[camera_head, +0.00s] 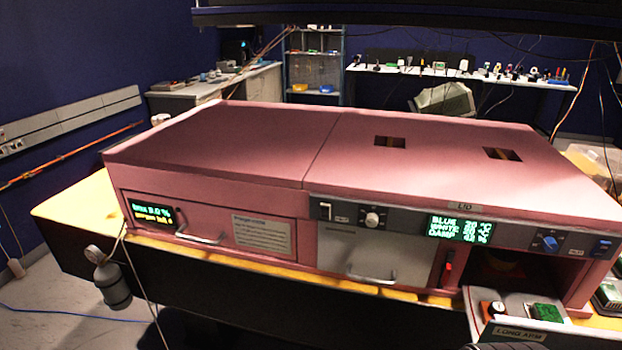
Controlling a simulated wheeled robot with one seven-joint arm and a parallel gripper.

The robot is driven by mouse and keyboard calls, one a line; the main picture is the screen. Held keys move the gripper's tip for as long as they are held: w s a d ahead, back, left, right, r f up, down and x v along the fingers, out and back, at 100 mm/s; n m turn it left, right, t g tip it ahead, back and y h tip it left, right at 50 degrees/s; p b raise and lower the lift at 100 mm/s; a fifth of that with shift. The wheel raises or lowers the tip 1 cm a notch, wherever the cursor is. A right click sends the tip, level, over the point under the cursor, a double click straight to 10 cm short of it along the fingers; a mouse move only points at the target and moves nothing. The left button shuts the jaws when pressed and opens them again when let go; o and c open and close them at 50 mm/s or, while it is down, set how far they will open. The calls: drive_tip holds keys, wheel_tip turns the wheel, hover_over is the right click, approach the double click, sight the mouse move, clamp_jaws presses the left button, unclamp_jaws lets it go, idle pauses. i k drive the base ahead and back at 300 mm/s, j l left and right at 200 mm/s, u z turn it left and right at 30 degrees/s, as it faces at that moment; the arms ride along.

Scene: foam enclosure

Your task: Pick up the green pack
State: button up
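A small green pack (547,312) lies on the right part of an open grey tray (519,300) at the lower right. The tray sticks out in front of a dark opening in the pink machine.
The long pink machine (230,145) fills the middle, with handles (372,277) on its front. A grey bottle (110,280) hangs at the left front. Open floor (50,310) shows at the lower left.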

sight(543, 312)
drive_tip(key=z, duration=1.6)
drive_tip(key=i+l+u, duration=0.2)
drive_tip(key=l+u, duration=0.3)
drive_tip(key=i+l+u, duration=0.15)
drive_tip(key=l+u, duration=0.15)
drive_tip(key=u, duration=0.15)
drive_tip(key=l+u, duration=1)
drive_tip(key=k+l+u, duration=0.1)
drive_tip(key=l+u, duration=0.4)
drive_tip(key=k+l+u, duration=0.2)
drive_tip(key=u, duration=0.25)
drive_tip(key=k+l+u, duration=0.25)
drive_tip(key=l+u, duration=0.25)
drive_tip(key=i+j, duration=0.35)
drive_tip(key=i, duration=0.1)
